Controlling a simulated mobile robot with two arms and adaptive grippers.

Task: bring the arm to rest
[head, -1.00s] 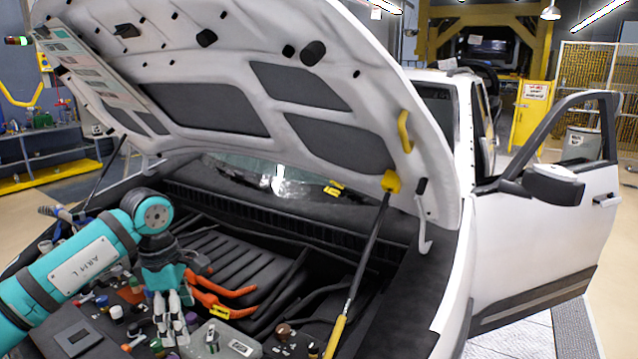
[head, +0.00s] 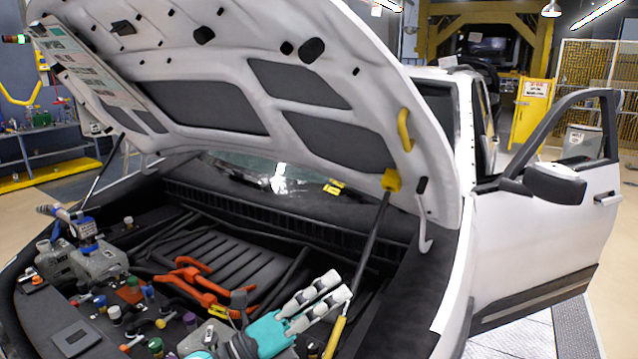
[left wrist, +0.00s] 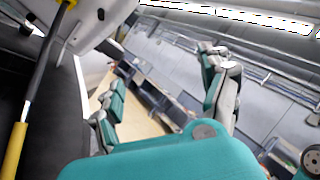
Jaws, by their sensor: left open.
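My left gripper (head: 338,287) is at the lower middle of the head view, over the right part of the open engine bay (head: 225,250). It is teal with pale grey fingers, pointing up and to the right. The fingers are empty, and their tips look close to the hood's prop rod (head: 368,243); I cannot tell if they touch it. In the left wrist view the gripper's two fingers (left wrist: 165,55) stand wide apart with nothing between them. My right gripper is not in view.
The raised white hood (head: 270,90) hangs above the bay. The prop rod's yellow lower end (head: 335,338) stands beside the gripper. Orange hoses (head: 205,290), several coloured caps and a grey reservoir (head: 100,262) fill the left side. The open car door (head: 550,225) is at right.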

